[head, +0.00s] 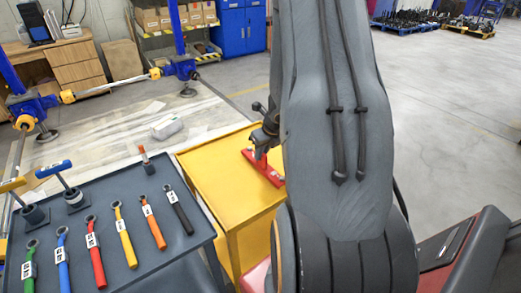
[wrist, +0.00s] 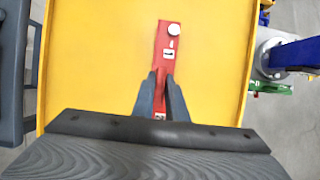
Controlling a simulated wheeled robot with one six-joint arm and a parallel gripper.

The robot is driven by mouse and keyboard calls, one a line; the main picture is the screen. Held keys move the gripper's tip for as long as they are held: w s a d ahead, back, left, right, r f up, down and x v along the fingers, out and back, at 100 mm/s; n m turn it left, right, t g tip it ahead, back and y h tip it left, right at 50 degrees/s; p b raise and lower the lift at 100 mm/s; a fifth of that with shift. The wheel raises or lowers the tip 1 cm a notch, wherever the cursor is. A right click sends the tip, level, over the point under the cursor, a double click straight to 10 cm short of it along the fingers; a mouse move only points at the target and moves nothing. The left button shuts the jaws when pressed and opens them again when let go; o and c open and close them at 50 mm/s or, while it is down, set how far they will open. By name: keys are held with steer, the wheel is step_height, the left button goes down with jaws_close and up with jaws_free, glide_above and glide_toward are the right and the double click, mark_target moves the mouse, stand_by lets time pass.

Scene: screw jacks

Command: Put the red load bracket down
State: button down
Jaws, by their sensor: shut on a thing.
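The red load bracket (wrist: 168,58) is a flat red bar with a round white knob and a white label near its far end. It is over the yellow table top (wrist: 110,45), and I cannot tell whether it touches the surface. My gripper (wrist: 163,80) is shut on the bracket, one finger on each side. In the head view the bracket (head: 264,168) lies over the yellow cart's top, partly hidden by my arm, and my gripper (head: 261,152) is at it.
A dark grey tray table (head: 150,262) with several coloured wrenches stands left of the yellow cart. A blue frame with yellow-collared rods (head: 70,97) stands behind it. In the wrist view a blue post (wrist: 298,54) and a green part (wrist: 272,88) lie right of the cart.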

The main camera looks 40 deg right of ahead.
steer(key=shift+f, duration=0.4)
steer(key=c, duration=1.8)
jaws_free()
steer(key=shift+f, duration=0.15)
steer(key=shift+o, duration=0.2)
